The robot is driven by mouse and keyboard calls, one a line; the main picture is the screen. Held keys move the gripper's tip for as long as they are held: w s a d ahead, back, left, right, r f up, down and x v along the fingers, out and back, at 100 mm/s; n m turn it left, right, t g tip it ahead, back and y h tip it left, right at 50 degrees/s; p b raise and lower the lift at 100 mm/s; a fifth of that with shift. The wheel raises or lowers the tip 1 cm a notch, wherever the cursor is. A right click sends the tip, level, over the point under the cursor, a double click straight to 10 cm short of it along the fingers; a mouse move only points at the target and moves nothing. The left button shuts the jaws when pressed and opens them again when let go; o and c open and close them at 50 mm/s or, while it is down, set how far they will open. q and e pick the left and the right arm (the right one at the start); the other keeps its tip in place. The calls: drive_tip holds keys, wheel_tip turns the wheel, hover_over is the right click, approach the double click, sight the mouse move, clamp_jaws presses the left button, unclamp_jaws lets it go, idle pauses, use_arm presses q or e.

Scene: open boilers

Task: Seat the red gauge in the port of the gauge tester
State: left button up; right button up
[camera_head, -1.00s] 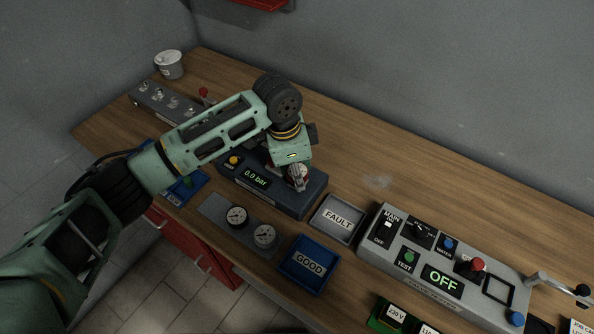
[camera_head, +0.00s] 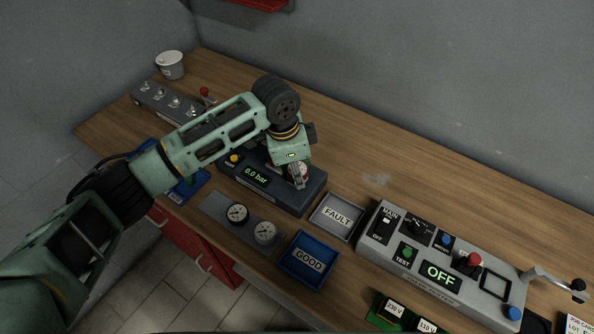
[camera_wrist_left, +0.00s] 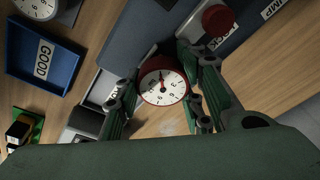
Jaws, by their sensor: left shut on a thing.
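My left gripper (camera_head: 298,178) is over the right part of the gauge tester (camera_head: 291,199), whose display reads 0.0 bar. In the left wrist view the same gripper (camera_wrist_left: 165,100) is shut on the red gauge (camera_wrist_left: 163,81), a round white dial in a red rim, held between its fingers. In the head view the red gauge (camera_head: 302,171) shows only in part behind the fingers. The tester's port is hidden, so I cannot tell whether the gauge touches it. My right gripper is not in view.
A grey FAULT tray (camera_head: 318,229) and a blue GOOD tray (camera_head: 291,278) lie right of and in front of the tester. Two gauges, one black-rimmed (camera_head: 237,213) and one grey (camera_head: 264,232), rest on a grey plate (camera_head: 212,207). A control box (camera_head: 374,245) stands to the right.

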use_arm(q)
drive_tip(key=shift+s+a+f, duration=0.15)
drive_tip(key=shift+s+f, duration=0.15)
drive_tip(key=shift+f, duration=0.25)
drive_tip(key=shift+s+a+f, duration=0.15)
drive_tip(key=shift+s+f, duration=0.1)
drive_tip(key=shift+f, duration=0.3)
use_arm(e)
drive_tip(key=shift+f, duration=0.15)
use_arm(q)
drive_tip(key=o, duration=1)
drive_tip(key=shift+w+g, duration=0.1)
drive_tip(key=shift+g, duration=0.2)
drive_tip(key=o, duration=0.3)
drive_tip(key=shift+w+d+f, duration=0.1)
drive_tip(key=shift+w+f, duration=0.2)
drive_tip(key=shift+w, duration=0.15)
drive_tip(key=shift+s+r, duration=0.2)
drive_tip(key=o, duration=0.6)
drive_tip(key=shift+w+r, duration=0.1)
drive_tip(key=shift+w, duration=0.1)
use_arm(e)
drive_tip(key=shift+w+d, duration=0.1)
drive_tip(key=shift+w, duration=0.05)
use_arm(q)
drive_tip(key=shift+r, duration=0.2)
